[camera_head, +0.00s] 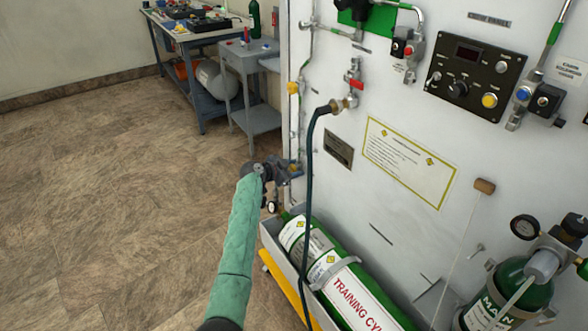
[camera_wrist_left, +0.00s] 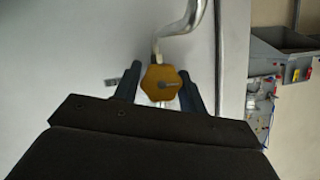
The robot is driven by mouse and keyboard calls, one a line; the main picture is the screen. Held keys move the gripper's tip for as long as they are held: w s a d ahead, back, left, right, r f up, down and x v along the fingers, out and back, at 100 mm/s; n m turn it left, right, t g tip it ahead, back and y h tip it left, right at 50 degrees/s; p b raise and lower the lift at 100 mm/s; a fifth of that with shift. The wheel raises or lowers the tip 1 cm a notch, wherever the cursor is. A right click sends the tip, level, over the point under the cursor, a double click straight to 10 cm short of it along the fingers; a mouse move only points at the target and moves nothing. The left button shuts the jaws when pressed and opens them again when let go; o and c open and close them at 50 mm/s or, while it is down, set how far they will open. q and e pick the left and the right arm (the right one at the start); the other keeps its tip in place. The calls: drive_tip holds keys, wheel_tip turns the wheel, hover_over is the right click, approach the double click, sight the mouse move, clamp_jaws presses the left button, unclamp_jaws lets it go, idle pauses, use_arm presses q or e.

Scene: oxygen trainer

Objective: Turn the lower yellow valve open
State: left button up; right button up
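The lower yellow valve (camera_head: 294,168) is on the left edge of the white panel, mostly hidden by my left gripper (camera_head: 280,170) in the head view. In the left wrist view the yellow valve knob (camera_wrist_left: 159,83) is six-sided, with a silver pipe rising above it. My left gripper (camera_wrist_left: 159,90) is open, one dark finger on each side of the knob. The right finger looks very close to the knob; a small gap shows on the left. I cannot tell whether they touch. An upper yellow valve (camera_head: 293,88) sits higher on the same edge. My right gripper is not in view.
A green training cylinder (camera_head: 340,285) lies in a tray below the gripper, with a small gauge (camera_head: 272,207) nearby. A dark hose (camera_head: 310,190) hangs just right of the gripper. A grey cart (camera_head: 255,95) stands behind. The floor to the left is clear.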

use_arm(q)
drive_tip(key=c, duration=0.6)
drive_tip(key=shift+o, duration=0.2)
drive_tip(key=shift+a+f+n+g+h+b, duration=0.1)
drive_tip(key=shift+n+g+h+b, duration=0.3)
drive_tip(key=shift+n, duration=0.5)
drive_tip(key=shift+n+g+h+b, duration=0.3)
drive_tip(key=shift+n+g+h, duration=0.1)
drive_tip(key=shift+n+g, duration=0.5)
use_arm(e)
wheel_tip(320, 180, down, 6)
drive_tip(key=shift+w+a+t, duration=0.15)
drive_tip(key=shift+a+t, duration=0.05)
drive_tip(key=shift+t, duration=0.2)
use_arm(q)
drive_tip(key=o, duration=1)
